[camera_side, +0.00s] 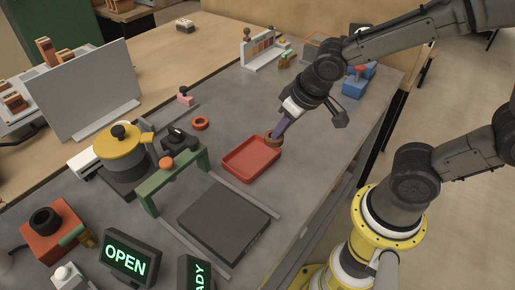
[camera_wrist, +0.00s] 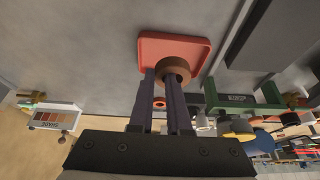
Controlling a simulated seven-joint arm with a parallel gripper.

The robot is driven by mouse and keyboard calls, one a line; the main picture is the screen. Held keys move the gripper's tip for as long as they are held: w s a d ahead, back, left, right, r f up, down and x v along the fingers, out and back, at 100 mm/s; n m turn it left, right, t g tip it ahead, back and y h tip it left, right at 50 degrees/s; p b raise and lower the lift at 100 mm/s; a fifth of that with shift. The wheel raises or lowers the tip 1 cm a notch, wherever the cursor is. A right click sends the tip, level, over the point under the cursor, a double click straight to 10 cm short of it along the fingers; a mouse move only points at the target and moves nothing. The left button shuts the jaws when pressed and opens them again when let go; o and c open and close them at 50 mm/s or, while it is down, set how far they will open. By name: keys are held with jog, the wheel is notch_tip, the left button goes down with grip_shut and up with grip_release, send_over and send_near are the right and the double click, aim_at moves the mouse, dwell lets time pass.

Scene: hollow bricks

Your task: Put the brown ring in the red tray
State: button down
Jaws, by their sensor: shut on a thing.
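The brown ring (camera_side: 273,140) is held in my gripper (camera_side: 279,131), just above the back right corner of the red tray (camera_side: 238,170) in the side view. In the wrist view the brown ring (camera_wrist: 174,66) sits at the tips of my gripper's two dark fingers (camera_wrist: 170,85). There it overlaps the near edge of the red tray (camera_wrist: 165,45). The gripper is shut on the ring. The tray looks empty in the part that shows. Whether the ring touches the tray's rim I cannot tell.
An orange-red ring (camera_side: 201,123) lies on the grey table behind the tray. A green arch (camera_side: 180,178) stands left of the tray, and a dark flat plate (camera_side: 223,221) lies in front. Table right of the tray is clear.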

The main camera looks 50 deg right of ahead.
send_over(254, 155)
jog(key=s, duration=0.2)
notch_tip(254, 155, down, 6)
jog(key=shift+r, duration=0.1)
jog(key=shift+w+a+f, duration=0.1)
jog(key=shift+w+f, duration=0.05)
jog(key=shift+f, duration=0.8)
jog(key=shift+w+f, duration=0.15)
jog(key=shift+f, duration=0.75)
jog(key=shift+f, duration=0.1)
jog(key=c, duration=0.9)
grip_release()
jog(key=shift+o, duration=0.2)
